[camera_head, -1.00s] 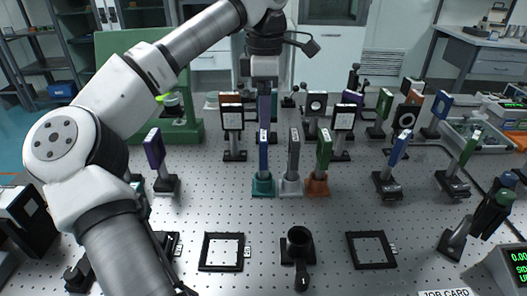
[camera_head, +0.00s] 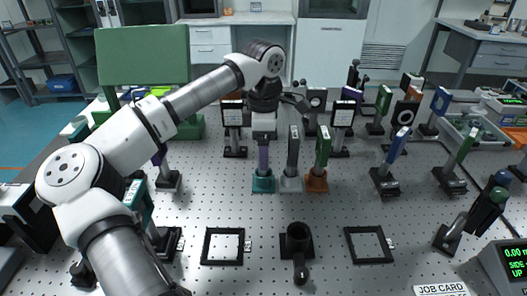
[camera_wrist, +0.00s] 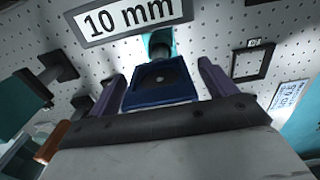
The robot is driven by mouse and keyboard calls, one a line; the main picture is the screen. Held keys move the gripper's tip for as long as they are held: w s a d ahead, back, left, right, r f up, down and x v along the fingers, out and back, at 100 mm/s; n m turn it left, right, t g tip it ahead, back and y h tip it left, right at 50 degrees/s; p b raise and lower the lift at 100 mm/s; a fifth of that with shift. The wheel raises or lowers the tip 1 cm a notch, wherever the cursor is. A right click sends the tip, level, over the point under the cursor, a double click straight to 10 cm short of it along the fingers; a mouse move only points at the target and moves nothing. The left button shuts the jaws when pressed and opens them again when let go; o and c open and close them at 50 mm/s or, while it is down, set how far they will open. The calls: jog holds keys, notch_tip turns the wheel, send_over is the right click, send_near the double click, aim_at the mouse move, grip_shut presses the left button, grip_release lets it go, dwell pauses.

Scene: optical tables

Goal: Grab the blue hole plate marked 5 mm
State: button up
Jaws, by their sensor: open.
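A blue hole plate (camera_wrist: 160,98) lies between the two purple fingers of my gripper (camera_wrist: 162,72) in the wrist view. The fingers are open, one on each side of it. Its own size mark is not readable. It stands on a teal base (camera_head: 263,183). In the head view my gripper (camera_head: 263,155) is lowered over that base, and its fingers largely hide the plate. A white label reading "10 mm" (camera_wrist: 130,18) shows at the top of the wrist view; I cannot tell which plate bears it. Another blue plate (camera_head: 400,143) stands farther right on a dark base.
A grey plate (camera_head: 293,152) and a green plate (camera_head: 322,150) stand close to the right of my gripper. Framed plates (camera_head: 232,115) stand behind. Two flat black frames (camera_head: 223,231) (camera_head: 388,245) and a black holder (camera_head: 298,240) lie in front. The board between has free room.

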jog(key=c, duration=1.2)
jog(key=shift+r, duration=0.1)
